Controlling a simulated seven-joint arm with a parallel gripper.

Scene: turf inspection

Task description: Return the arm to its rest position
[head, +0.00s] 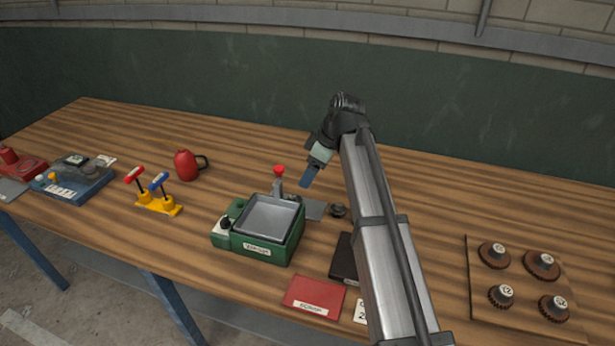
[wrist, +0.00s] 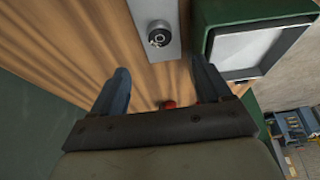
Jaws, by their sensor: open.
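My gripper (head: 308,176) hangs above the wooden bench at the end of my raised arm, behind and to the right of the green box with a grey tray (head: 270,217). In the wrist view its two blue fingers (wrist: 162,76) are spread apart, with nothing held between them. A red-knobbed lever (head: 279,172) stands at the back of the green box, left of my gripper and apart from it. In the wrist view the green box (wrist: 208,12) is at the upper right.
A red jug (head: 186,165), yellow stand with red and blue handles (head: 160,206) and blue box (head: 72,182) stand left. A red booklet (head: 314,296) lies in front. A brown board (head: 472,280) with several dark knobs lies right. A green wall (head: 200,85) runs behind.

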